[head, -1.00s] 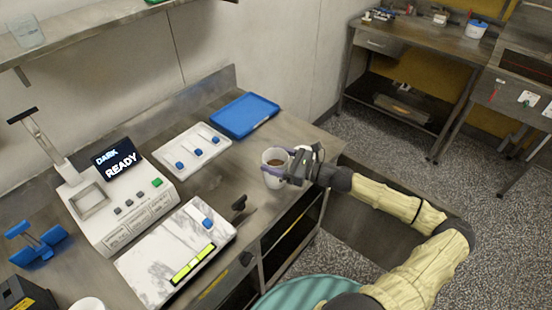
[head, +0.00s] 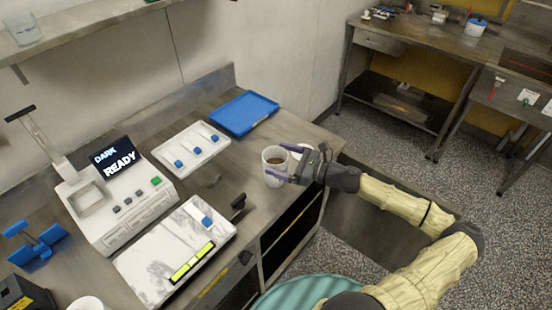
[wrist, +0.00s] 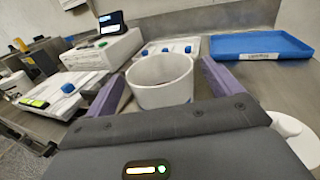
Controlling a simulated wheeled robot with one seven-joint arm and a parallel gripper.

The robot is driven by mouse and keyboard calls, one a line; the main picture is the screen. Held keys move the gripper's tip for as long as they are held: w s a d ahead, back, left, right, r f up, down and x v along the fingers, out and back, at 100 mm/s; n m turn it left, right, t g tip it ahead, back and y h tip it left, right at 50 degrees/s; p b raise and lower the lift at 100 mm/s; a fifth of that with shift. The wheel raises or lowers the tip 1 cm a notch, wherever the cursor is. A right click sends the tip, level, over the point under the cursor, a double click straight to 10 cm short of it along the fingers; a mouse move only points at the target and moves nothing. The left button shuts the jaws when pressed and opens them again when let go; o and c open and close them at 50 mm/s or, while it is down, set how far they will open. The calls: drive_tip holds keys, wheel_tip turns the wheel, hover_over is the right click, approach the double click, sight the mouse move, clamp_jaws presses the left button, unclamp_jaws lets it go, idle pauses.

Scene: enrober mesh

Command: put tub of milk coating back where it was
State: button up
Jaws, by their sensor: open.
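A white tub (head: 273,176) with brown coating inside stands upright on the steel counter near its right end. It also shows in the wrist view (wrist: 161,96), with a blue patch low on its side. My gripper (head: 273,158) is open, its purple fingers on either side of the tub. In the wrist view there is a visible gap between the tub and the right finger; contact on the left is hard to tell.
A white round object (wrist: 294,130) sits close to my gripper's right in the wrist view. A blue tray (head: 244,115), a white tray with blue-handled tools (head: 191,135), a marble slab (head: 150,264) and a machine reading "DARK READY" (head: 113,205) share the counter.

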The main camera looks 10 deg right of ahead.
drive_tip(key=b+v, duration=0.1)
drive_tip(key=v, duration=0.8)
drive_tip(key=shift+s+d+b, duration=0.2)
drive_tip(key=shift+d+b, duration=0.15)
